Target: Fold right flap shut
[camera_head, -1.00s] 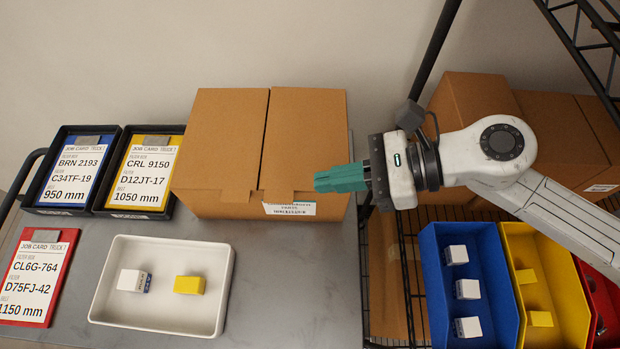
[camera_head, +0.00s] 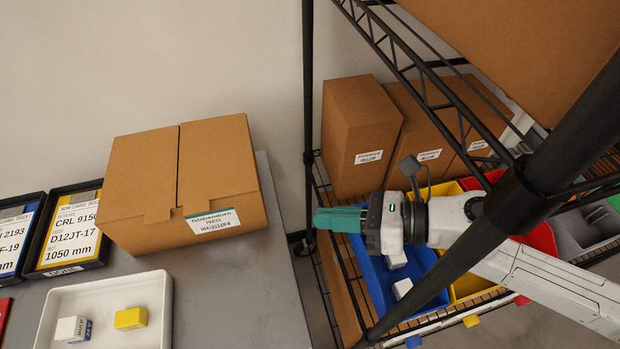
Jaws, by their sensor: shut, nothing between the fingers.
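The cardboard box (camera_head: 190,232) stands on the grey table at the left of the head view. Its right flap (camera_head: 215,162) lies flat over the top, beside the left flap (camera_head: 140,172), with a narrow seam between them. A label (camera_head: 212,220) shows on the front face. My gripper (camera_head: 318,219) has green fingers, shut and empty, pointing left. It is apart from the box, to its right, and appears in front of the wire rack.
A black rack post (camera_head: 307,110) stands between box and shelves. Blue and yellow bins (camera_head: 384,290) lie beneath my gripper. A white tray (camera_head: 150,285) with small blocks and job card holders (camera_head: 68,232) are on the table (camera_head: 262,300).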

